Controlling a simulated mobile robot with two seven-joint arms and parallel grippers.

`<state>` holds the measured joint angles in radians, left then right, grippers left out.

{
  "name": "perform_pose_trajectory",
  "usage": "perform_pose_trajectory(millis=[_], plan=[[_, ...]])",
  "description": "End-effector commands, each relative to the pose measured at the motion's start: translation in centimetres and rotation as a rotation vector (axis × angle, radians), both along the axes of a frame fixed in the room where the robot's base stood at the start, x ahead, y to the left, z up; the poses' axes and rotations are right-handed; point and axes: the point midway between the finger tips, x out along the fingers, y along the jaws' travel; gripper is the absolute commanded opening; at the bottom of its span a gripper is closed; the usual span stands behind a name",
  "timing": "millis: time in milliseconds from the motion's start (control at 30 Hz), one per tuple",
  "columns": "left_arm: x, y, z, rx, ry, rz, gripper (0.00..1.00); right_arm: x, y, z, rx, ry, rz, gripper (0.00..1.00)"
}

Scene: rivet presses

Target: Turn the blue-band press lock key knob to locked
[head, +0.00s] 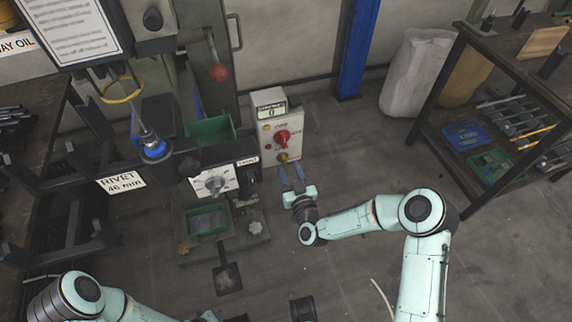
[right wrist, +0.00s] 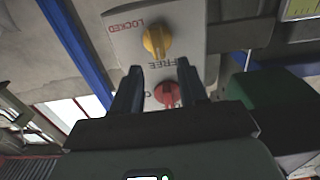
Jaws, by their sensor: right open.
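The control box (head: 269,112) stands beside the press with the blue band (head: 153,148). On it are a red knob (head: 283,137) and, below it, the yellow lock key knob (head: 283,157). In the right wrist view the yellow knob (right wrist: 157,40) lies between the LOCKED label and the FREE label; its grip bar looks roughly upright in that picture, nearer in line with FREE. My right gripper (head: 292,178) is open and empty just in front of the box, its fingers short of the yellow knob. The red knob (right wrist: 167,93) shows between the fingers. My left gripper's fingers are not seen.
A blue post (head: 357,50) stands behind to the right. A shelf bench (head: 500,60) is at far right. Floor between box and bench is clear.

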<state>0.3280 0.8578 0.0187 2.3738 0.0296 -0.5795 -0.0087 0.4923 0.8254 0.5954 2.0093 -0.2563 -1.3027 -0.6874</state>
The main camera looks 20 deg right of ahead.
Motion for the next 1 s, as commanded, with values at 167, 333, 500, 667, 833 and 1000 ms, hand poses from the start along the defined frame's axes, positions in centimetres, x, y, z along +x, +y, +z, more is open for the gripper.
perform_pose_trajectory(millis=[167, 333, 500, 667, 833, 1000], plan=[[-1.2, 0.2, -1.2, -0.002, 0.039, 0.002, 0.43, 2.4, 0.1, -0.1, 0.000, 0.000, -0.001, 0.43], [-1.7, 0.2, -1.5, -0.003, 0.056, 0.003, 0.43, 3.3, 0.1, -0.1, 0.000, 0.001, -0.001, 0.43], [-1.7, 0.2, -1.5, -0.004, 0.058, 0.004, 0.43, 3.4, 0.1, 0.0, 0.000, 0.002, -0.001, 0.43], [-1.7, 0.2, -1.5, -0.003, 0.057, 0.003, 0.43, 3.4, 0.1, 0.0, 0.000, 0.002, 0.000, 0.20], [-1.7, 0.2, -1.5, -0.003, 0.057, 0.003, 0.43, 3.4, 0.1, 0.0, 0.000, 0.002, 0.000, 0.00], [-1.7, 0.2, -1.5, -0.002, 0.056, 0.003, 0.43, 3.4, 0.1, 0.0, 0.009, 0.001, 0.000, 0.00]])
